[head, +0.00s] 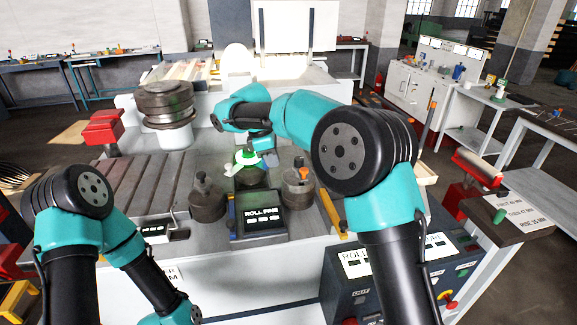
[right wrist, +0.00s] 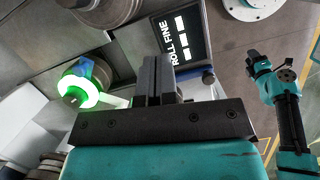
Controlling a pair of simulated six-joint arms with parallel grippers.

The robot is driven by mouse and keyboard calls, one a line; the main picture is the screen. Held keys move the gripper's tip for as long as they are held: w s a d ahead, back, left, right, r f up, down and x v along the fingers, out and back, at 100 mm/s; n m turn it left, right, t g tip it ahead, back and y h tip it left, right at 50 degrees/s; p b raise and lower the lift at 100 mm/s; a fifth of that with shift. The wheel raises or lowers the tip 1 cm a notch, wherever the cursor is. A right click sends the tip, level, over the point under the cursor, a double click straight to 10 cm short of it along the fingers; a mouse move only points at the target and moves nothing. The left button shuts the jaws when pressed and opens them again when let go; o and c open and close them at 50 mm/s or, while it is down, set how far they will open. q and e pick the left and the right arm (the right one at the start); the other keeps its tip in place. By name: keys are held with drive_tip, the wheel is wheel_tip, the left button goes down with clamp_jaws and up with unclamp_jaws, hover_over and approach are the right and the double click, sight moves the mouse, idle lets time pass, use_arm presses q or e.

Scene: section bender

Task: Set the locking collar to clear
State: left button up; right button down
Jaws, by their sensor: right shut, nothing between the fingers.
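A round knob-like part with a glowing green and white ring (head: 246,157), which looks like the locking collar, sits behind the ROLL FINE display. A pale tab sticks out from it, and a blue piece shows beside it in the right wrist view (right wrist: 78,90). No clear or lock marking is readable.
The black ROLL FINE display (head: 263,213) stands in front of the collar. Dark rollers flank it at left (head: 207,200) and right (head: 298,190). A taller roller stack (head: 166,105) stands at the back left. A slotted plate (head: 135,190) lies open at left.

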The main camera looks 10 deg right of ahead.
sight(302, 171)
drive_tip(key=r, duration=0.2)
drive_tip(key=a+r+n+h, duration=0.1)
drive_tip(key=r+n, duration=0.1)
drive_tip(key=r, duration=0.1)
drive_tip(key=shift+w+a+r+t, duration=0.2)
drive_tip(key=shift+w+r+t, duration=0.1)
drive_tip(key=shift+r, duration=0.05)
drive_tip(key=d+f, duration=0.7)
drive_tip(key=f, duration=0.2)
drive_tip(key=shift+w+d+f, duration=0.2)
drive_tip(key=shift+w+d, duration=0.15)
drive_tip(key=shift+w, duration=0.05)
